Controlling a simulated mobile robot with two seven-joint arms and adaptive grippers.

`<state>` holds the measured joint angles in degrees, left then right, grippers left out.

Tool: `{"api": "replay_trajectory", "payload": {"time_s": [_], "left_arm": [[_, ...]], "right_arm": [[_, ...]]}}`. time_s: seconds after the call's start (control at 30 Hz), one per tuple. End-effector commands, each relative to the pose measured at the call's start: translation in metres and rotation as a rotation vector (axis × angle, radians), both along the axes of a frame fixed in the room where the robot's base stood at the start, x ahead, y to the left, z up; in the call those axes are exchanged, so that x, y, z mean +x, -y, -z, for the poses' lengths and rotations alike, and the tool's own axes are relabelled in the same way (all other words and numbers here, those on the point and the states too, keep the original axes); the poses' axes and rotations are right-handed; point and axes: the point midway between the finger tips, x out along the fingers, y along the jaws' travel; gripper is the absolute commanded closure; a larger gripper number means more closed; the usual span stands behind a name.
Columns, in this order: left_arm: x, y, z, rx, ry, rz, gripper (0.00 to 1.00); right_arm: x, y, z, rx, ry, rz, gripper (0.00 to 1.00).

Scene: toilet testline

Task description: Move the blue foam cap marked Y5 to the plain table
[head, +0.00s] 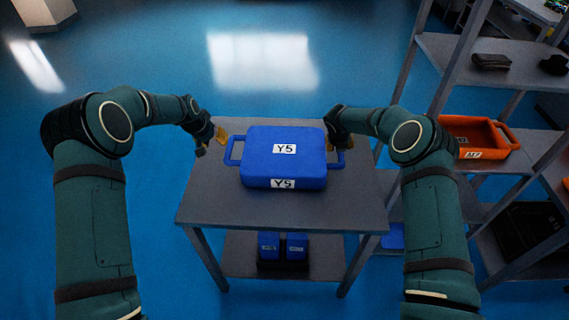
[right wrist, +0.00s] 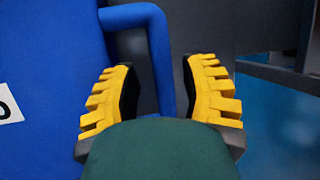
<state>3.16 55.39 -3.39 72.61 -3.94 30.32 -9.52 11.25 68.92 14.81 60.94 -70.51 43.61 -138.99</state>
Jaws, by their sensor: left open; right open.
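The blue foam cap marked Y5 (head: 258,165) lies on a grey table (head: 220,205), with a Y5 label on its top and another on its front side. It has a loop handle at its left and right ends. My left gripper (head: 220,136) is open, just left of the left handle and apart from it. My right gripper (head: 338,146) is open at the right handle and partly hides it in the head view. In the right wrist view, the handle (right wrist: 160,50) stands between the spread yellow fingers of my right gripper (right wrist: 160,95).
A metal rack (head: 470,60) stands at the right, holding an orange bin (head: 475,135) and dark objects. The blue floor (head: 150,60) behind and left of the table is clear.

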Motion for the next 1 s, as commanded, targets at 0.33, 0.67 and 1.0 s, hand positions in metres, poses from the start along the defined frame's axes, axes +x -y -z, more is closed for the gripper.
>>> {"api": "replay_trajectory", "payload": {"time_s": [0.33, 0.67, 1.0], "left_arm": [[0.0, 0.0, 0.0, 0.0, 0.0, 0.0, 0.56], [0.0, 0.0, 0.0, 0.0, 0.0, 0.0, 0.56], [0.0, 0.0, 0.0, 0.0, 0.0, 0.0, 0.56]], "right_arm": [[-0.023, -0.014, -0.058, 0.0, 0.001, -0.001, 0.56], [-0.03, -0.017, -0.071, 0.0, -0.001, 0.001, 0.56], [-0.029, -0.017, -0.071, 0.0, -0.001, 0.001, 0.56]]}}
